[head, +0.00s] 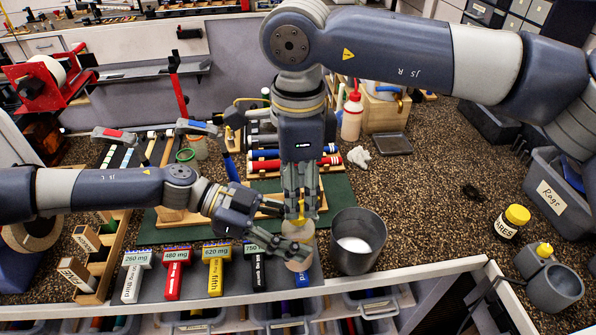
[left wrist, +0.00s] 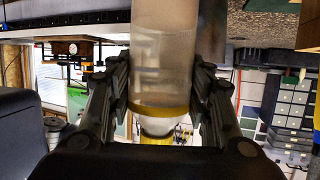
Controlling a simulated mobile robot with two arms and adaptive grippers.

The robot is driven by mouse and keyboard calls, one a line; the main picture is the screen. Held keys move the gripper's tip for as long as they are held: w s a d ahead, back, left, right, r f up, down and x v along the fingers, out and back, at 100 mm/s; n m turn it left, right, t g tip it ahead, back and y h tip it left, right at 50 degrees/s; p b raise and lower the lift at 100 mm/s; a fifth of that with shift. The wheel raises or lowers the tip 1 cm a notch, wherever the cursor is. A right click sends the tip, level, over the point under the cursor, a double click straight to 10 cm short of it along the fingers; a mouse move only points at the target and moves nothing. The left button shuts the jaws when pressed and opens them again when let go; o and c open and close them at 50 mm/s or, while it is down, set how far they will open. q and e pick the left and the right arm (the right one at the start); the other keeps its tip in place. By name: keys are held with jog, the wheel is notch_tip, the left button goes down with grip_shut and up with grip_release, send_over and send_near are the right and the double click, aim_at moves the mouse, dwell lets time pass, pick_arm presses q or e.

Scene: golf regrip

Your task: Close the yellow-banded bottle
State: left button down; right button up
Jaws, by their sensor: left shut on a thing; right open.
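The yellow-banded bottle (head: 300,236) is pale and translucent and stands upright near the front edge of the bench. My left gripper (head: 294,250) is shut on its body from the left. The left wrist view shows the bottle (left wrist: 160,55) upside down between my left fingers (left wrist: 160,88), with its yellow band and white shoulder. A yellow ribbed cap (left wrist: 157,137) shows at its neck there, partly hidden by my gripper. In the head view the yellow cap (head: 299,217) is at the bottle's top. My right gripper (head: 301,203) is open, pointing down around the cap's tip; whether it touches is unclear.
A grey metal cup (head: 359,242) stands close right of the bottle. Labelled weight bars, such as the yellow one (head: 217,268), lie to the left. A red-tipped bottle (head: 352,115) stands behind. A yellow-capped jar (head: 513,221) is at right.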

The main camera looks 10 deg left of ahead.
jog(key=shift+f, duration=2.2)
grip_shut()
jog(key=shift+o, duration=0.6)
grip_release()
jog(key=shift+r, duration=0.15)
notch_tip(320, 180, up, 12)
